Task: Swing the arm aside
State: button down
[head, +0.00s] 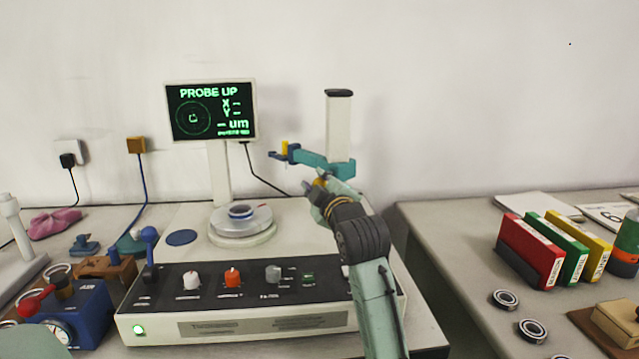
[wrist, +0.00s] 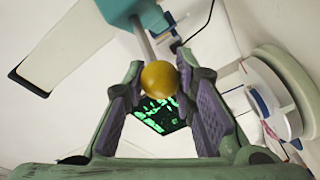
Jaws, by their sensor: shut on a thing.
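The measuring machine's teal arm (head: 315,160) reaches left from a white column (head: 338,128). Its tip, with a blue and yellow piece (head: 284,150), stands above and to the right of the round table (head: 240,228). A bearing ring (head: 240,211) lies on that table. My gripper (head: 318,188) is just below the teal arm, shut on its yellow ball knob (head: 320,182). In the wrist view the knob (wrist: 159,78) sits on a grey rod between my purple-padded fingers (wrist: 160,100). Part of the knob is hidden by my fingers in the head view.
The screen (head: 211,110) reads PROBE UP with dashes for X and Y. The control panel (head: 240,295) is in front. A blue fixture with a gauge (head: 75,315) stands left. Coloured binders (head: 535,255) and loose bearings (head: 532,330) are on the right table, across a gap.

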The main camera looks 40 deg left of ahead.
jog(key=shift+a+f, duration=0.2)
jog(key=shift+f, duration=0.15)
jog(key=c, duration=1.5)
grip_release()
jog(key=shift+o, duration=1)
jog(key=shift+d+r, duration=0.1)
jog(key=shift+r, duration=0.05)
jog(key=v, duration=1.2)
